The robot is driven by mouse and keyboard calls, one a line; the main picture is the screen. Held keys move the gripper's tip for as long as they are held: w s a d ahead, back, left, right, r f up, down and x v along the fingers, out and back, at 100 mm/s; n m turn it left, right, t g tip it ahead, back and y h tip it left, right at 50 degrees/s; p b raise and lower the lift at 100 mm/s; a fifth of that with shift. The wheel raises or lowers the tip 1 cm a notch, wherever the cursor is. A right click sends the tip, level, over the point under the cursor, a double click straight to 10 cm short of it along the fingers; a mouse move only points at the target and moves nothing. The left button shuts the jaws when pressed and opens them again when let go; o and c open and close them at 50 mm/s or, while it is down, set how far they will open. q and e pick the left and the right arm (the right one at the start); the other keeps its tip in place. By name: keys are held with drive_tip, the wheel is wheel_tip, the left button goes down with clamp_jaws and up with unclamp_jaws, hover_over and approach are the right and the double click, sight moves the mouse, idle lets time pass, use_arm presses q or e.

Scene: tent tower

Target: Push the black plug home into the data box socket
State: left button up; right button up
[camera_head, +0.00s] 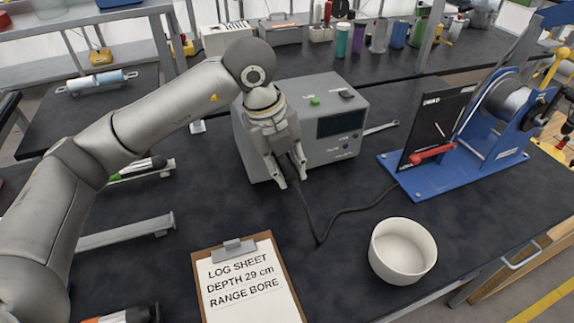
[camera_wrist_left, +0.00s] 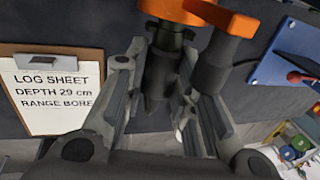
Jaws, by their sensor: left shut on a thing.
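The grey data box (camera_head: 335,110) stands on the dark bench in the head view, with a dark screen and small knobs on its front. My left gripper (camera_head: 291,181) is in front of its left part, pointing down; it hides the face behind it, so I cannot see the socket. In the left wrist view the gripper (camera_wrist_left: 163,85) is shut on the black plug (camera_wrist_left: 159,75), a dark cylinder between the fingers. A second dark cylinder with an orange top (camera_wrist_left: 213,60) overlaps the right finger. I cannot tell how far the plug is in. My right gripper is out of view.
A black cable (camera_head: 320,238) loops over the bench from below the gripper toward the blue winch stand (camera_head: 450,170). A white bowl (camera_head: 402,252) and a log sheet clipboard (camera_head: 247,282) lie in front. Metal brackets (camera_head: 125,232) are at left.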

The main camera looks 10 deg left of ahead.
use_arm(q)
drive_tip(key=shift+w+a+b, duration=0.3)
drive_tip(key=shift+w+a, duration=0.2)
drive_tip(key=shift+w, duration=0.25)
idle(0.7)
drive_tip(key=o, duration=1.1)
drive_tip(key=v, duration=1.2)
